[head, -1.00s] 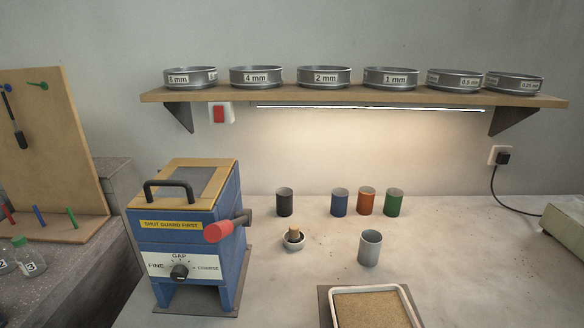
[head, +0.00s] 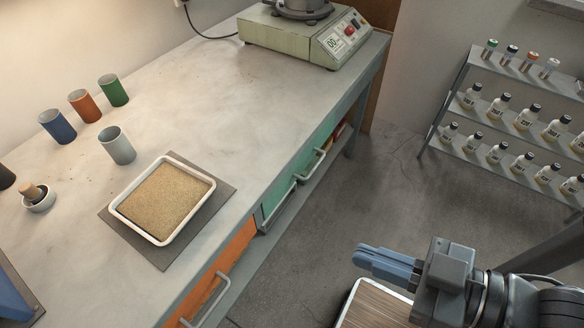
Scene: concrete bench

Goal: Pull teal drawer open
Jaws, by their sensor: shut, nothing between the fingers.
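Teal to green drawer fronts run along the bench's front side in the head view. The nearer teal front (head: 273,203) is beside the orange drawer and has a grey bar handle. A greener front (head: 318,143) with a similar handle is farther along. From this steep angle I cannot tell how far either one stands out. My gripper (head: 363,256) is at the lower right, over the floor side and well apart from the fronts and handles. Its blue fingers are together and hold nothing. They point left towards the bench.
An orange drawer (head: 219,272) with a bar handle is nearer. A sand tray (head: 207,199), cups and a machine (head: 290,42) stand on the bench. A rack of bottles (head: 520,135) is at the right. A wood-topped thing (head: 375,308) lies below my gripper. Floor between is clear.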

